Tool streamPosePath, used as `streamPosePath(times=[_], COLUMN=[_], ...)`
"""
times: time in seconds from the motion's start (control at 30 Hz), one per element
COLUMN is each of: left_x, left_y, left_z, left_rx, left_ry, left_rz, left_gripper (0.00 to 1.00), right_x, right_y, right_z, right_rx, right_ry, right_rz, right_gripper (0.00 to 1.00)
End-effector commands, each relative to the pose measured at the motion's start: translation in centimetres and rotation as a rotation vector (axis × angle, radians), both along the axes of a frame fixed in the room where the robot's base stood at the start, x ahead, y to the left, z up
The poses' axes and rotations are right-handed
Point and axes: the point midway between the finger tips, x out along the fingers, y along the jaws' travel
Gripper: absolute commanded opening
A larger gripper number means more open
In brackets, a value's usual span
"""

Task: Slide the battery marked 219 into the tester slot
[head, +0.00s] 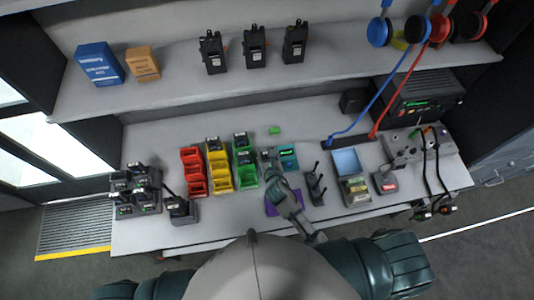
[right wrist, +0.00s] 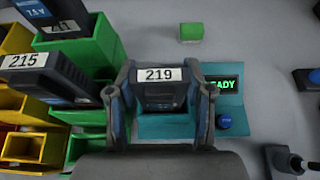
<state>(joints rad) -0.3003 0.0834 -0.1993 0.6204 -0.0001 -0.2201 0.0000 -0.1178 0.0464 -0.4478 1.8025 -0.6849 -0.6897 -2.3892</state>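The battery marked 219 (right wrist: 162,92) is dark, with a white label on its upper end. My right gripper (right wrist: 160,72) has one finger on each side of it and appears shut on it. The teal tester (right wrist: 224,88) has a lit screen ending in "ADY" and a blue button; part of its screen is hidden by the right finger. The battery is over the tester's left part; its lower end and the slot are hidden, so I cannot tell how deep it sits. In the head view my right gripper (head: 269,160) is at the tester's (head: 288,157) left side. My left gripper is not in view.
Green bins (head: 243,180) with batteries 215 (right wrist: 50,78) and 241 (right wrist: 60,20) stand close left. Yellow bins (head: 217,178) and red bins (head: 193,183) stand beyond. A green block (head: 274,130) lies behind the tester. Radios (head: 316,185) stand to the right.

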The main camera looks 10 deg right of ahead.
Motion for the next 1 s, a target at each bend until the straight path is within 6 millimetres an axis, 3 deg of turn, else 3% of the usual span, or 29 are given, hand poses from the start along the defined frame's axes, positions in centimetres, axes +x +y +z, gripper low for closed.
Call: streamPosePath(times=[0.03,0.1,0.13,0.53,1.0], left_x=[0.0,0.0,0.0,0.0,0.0], left_y=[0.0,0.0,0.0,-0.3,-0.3], left_z=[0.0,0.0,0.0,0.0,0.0], left_rx=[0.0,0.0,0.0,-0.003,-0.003], left_ry=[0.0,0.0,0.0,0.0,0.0], left_rz=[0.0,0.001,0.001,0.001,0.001], left_gripper=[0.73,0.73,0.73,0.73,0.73], right_x=[0.0,0.0,0.0,-0.8,-9.3], right_y=[-0.1,-0.1,-0.1,0.0,-0.1], right_z=[-0.1,-0.1,-0.1,0.2,4.0], right_rx=[-0.001,-0.001,-0.001,-0.003,-0.002], right_ry=[0.001,0.002,0.002,0.003,0.004], right_rz=[0.0,0.0,0.0,0.0,0.001], right_gripper=[0.61,0.79,0.81,0.81,0.81])
